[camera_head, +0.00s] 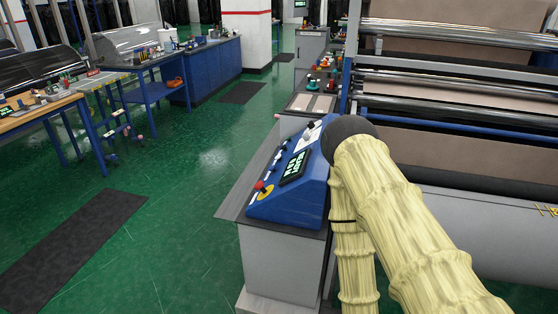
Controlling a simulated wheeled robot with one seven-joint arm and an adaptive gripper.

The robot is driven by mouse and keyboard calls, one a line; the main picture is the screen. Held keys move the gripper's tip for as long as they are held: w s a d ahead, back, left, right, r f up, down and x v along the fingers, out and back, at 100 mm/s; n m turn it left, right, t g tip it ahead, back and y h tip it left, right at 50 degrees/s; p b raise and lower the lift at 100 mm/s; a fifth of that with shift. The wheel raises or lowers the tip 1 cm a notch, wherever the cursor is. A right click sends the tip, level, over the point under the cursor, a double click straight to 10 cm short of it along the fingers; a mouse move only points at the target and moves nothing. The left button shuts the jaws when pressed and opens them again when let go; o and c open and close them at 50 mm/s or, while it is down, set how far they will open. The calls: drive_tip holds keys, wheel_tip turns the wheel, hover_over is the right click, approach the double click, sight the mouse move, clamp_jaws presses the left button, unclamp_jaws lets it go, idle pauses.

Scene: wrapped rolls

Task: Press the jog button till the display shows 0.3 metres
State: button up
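A blue sloped control console (290,205) stands on a grey cabinet with a dark top, near the picture's middle. Its black display (294,167) shows two lines of green text, tilted and too small for me to read surely. A red button on a yellow ring (263,189) is at the console's near left. Several small dark and light controls (283,149) run along its left side and far end. I cannot tell which is the jog button. My arm, in a pale yellow sleeve, bends just right of the console. My gripper is not in view.
A large machine with rollers and a brown web (460,85) fills the right side. Behind the console, a bench (312,103) holds small coloured items. Workbenches (45,108) and a blue cabinet (212,70) stand at left. Green floor with dark mats (75,245) lies open left of the console.

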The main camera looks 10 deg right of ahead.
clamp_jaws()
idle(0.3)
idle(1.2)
